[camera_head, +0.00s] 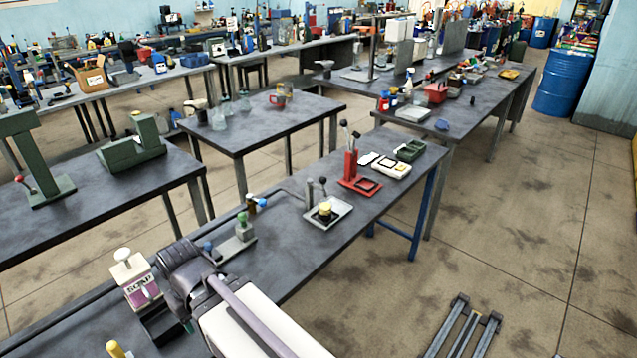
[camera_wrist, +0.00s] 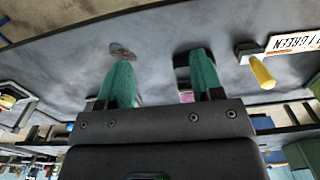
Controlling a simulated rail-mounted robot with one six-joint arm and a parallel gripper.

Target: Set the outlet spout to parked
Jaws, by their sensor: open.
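My gripper (camera_wrist: 162,78) shows in the wrist view with its two green fingertips wide apart and nothing between them. In the head view its dark wrist hangs over the near end of the long bench, and the fingers are mostly hidden. I cannot pick out the outlet spout for certain. A grey fixture with green and blue knobs (camera_head: 238,232) stands on the bench beyond the wrist. The gripper touches none of these.
A white, purple-labelled container (camera_head: 132,279) stands left of my wrist. A yellow handle (camera_wrist: 262,72) lies beside a "GREEN" sign in the wrist view. A red lever stand (camera_head: 352,168) is farther along the long bench (camera_head: 285,262). The floor to the right is mostly free.

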